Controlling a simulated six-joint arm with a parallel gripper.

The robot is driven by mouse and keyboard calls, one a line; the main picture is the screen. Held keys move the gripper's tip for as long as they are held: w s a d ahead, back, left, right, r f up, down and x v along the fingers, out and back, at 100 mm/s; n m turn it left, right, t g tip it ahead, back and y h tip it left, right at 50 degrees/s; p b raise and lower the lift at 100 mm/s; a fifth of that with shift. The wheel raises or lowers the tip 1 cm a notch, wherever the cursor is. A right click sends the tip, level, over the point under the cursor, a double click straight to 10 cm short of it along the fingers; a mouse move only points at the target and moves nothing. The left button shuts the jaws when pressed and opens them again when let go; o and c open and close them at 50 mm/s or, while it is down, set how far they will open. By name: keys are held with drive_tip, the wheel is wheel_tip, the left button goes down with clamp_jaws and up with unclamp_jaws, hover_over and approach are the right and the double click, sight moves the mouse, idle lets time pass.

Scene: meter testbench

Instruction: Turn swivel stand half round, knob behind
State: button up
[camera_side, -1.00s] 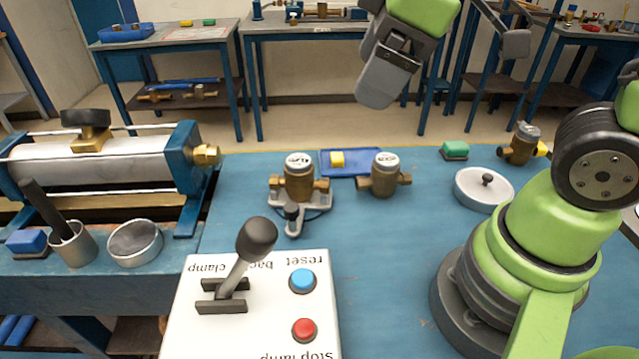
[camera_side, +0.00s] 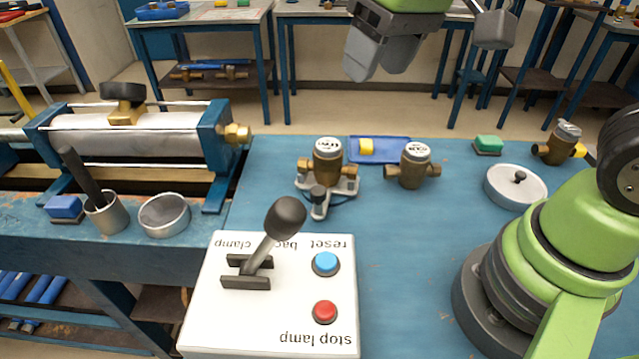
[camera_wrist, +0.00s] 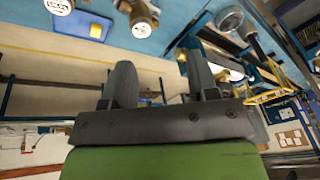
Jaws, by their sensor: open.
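The swivel stand (camera_side: 345,186) is a grey base on the blue bench, carrying an upright brass meter (camera_side: 327,165) with a white dial. Its dark knob (camera_side: 319,196) sticks out on the side toward the side camera. My gripper (camera_side: 381,62) is high above the bench, beyond the stand and slightly right of it in the side view. Its fingers are apart and empty. In the wrist view my gripper (camera_wrist: 160,80) points across the room. The brass meter (camera_wrist: 143,24) is near the top edge there, and the stand is mostly hidden or cut off.
A second brass meter (camera_side: 414,167) stands close right of the stand. A blue tray (camera_side: 394,145) with a yellow block lies behind. A white control box (camera_side: 300,310) with a lever (camera_side: 272,232) is in front. A grey lidded dish (camera_side: 514,187) is at right.

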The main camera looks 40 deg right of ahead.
sight(319, 190)
drive_tip(key=w+a+f+n+g, duration=0.1)
drive_tip(key=w+f, duration=0.1)
drive_tip(key=f, duration=0.5)
drive_tip(key=w+a+f+n+g, duration=0.1)
drive_tip(key=w+f, duration=0.1)
drive_tip(key=f, duration=0.5)
drive_tip(key=w+a+f+n+g+h, duration=0.1)
drive_tip(key=w+f, duration=0.1)
drive_tip(key=f, duration=0.5)
drive_tip(key=shift+a+f, duration=0.25)
drive_tip(key=shift+a, duration=0.05)
clamp_jaws()
